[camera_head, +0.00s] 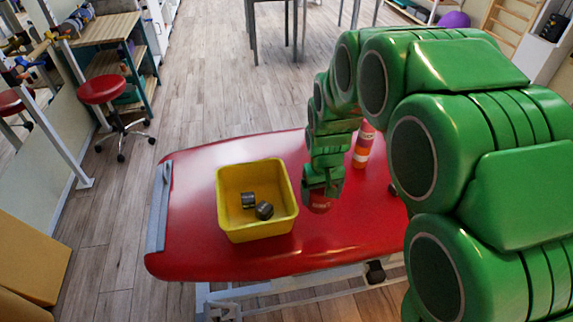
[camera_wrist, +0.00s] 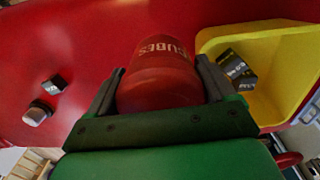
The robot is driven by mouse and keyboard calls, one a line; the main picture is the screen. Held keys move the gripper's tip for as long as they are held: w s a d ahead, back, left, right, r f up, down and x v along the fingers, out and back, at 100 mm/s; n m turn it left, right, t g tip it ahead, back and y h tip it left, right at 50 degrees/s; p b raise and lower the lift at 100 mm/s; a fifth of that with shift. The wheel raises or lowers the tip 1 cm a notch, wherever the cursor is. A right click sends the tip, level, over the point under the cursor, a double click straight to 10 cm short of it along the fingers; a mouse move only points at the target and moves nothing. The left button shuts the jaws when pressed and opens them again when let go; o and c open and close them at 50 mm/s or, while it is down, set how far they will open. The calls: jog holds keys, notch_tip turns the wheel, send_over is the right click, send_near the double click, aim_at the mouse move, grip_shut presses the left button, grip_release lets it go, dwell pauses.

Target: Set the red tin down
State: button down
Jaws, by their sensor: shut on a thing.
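The red tin (camera_head: 320,204) is below my gripper (camera_head: 322,186) in the head view, to the right of the yellow bin and over the red padded table (camera_head: 205,255). In the wrist view the tin (camera_wrist: 158,72) sits between the two fingers of my gripper (camera_wrist: 160,85), which is shut on it. Lettering ending in "CUBES" shows on its side. I cannot tell whether its base touches the table, as the red of both blends together.
A red and white bottle (camera_head: 363,150) stands behind, to the right. Two small items (camera_wrist: 45,100) lie left in the wrist view. The table's left end is clear.

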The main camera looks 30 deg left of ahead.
jog(key=w+a+f+n, duration=0.1)
jog(key=w+a, duration=0.8)
jog(key=a, duration=0.3)
jog(key=w+a+f+n, duration=0.1)
jog(key=w+a+f, duration=0.1)
jog(key=w+a, duration=0.8)
jog(key=shift+w+a+f, duration=0.15)
jog(key=shift+a+f, duration=0.1)
jog(key=shift+a, duration=0.75)
jog(key=shift+a+f, duration=0.1)
jog(key=shift+f, duration=4.85)
jog(key=shift+f, duration=0.15)
grip_release()
